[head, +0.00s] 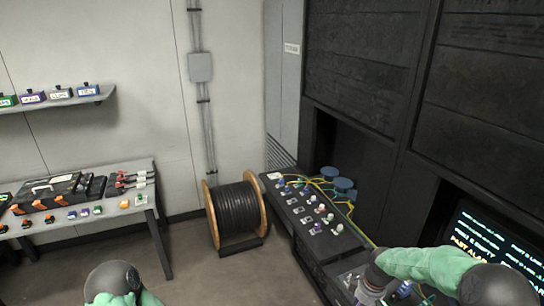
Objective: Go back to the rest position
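My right arm comes in at the lower right, with a green sleeve-like covering and dark joints. Its forearm reaches over the front end of the dark bench (318,252). A grey part at the arm's end shows low over the bench, but no fingertips can be made out. My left arm shows only as a dark joint with green covering at the bottom edge, left of the middle. The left gripper is out of the picture.
The bench holds several small coloured connectors, yellow cables and blue round spools (343,184). A lit screen (490,245) stands at the right. A cable drum (236,209) stands on the floor. A table (140,172) with tools and a wall shelf (60,101) are at left. Floor between is clear.

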